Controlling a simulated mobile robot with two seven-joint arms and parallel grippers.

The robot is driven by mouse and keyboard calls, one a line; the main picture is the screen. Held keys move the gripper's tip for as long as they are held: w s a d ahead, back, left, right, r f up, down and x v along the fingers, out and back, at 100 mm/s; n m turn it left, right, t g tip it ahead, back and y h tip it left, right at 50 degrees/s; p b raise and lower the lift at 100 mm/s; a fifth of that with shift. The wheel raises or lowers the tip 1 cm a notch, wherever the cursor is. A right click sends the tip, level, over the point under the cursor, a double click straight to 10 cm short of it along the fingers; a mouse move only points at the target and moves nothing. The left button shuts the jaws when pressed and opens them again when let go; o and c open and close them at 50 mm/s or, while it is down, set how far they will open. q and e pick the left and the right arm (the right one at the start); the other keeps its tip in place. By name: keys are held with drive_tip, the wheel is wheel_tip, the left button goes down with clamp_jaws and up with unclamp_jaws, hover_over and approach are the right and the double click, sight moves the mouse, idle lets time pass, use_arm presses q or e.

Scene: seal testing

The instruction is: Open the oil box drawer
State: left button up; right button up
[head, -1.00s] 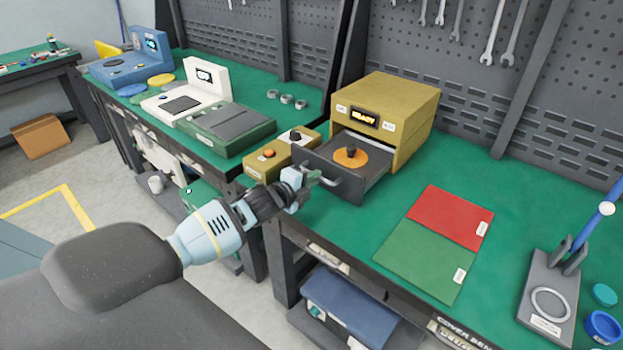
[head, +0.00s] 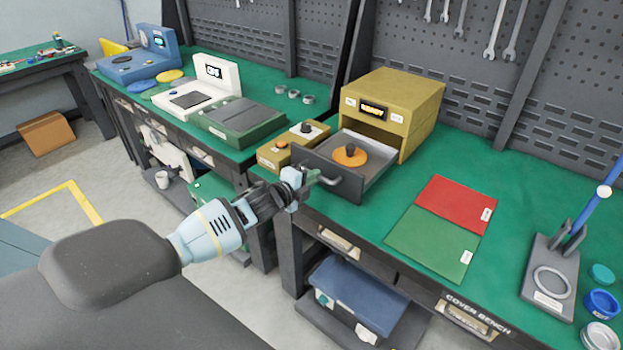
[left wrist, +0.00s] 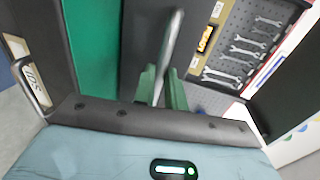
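The oil box (head: 408,97) is a mustard-yellow box with a lit display, standing on the green bench top. Its grey drawer (head: 375,172) is pulled out toward me, and an orange disc with a dark knob (head: 350,155) sits inside. My left gripper (head: 310,177) is at the drawer's bar handle (head: 329,180). In the left wrist view the green fingers (left wrist: 162,88) are on either side of the handle bar (left wrist: 170,50), closed around it. My right gripper is in neither view.
A small yellow box with knobs (head: 293,146) stands just left of the drawer. A red and green mat (head: 440,228) lies to the right. A grey stand with a blue rod (head: 552,275) is at far right. Bare bench top lies between drawer and mat.

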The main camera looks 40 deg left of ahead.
use_arm(q)
drive_tip(key=o, duration=0.4)
drive_tip(key=shift+o, duration=0.2)
drive_tip(key=shift+s, duration=0.15)
drive_tip(key=v, duration=0.7)
drive_tip(key=shift+s+p, duration=0.35)
drive_tip(key=shift+p, duration=0.05)
drive_tip(key=shift+a+r, duration=0.1)
drive_tip(key=shift+a, duration=0.05)
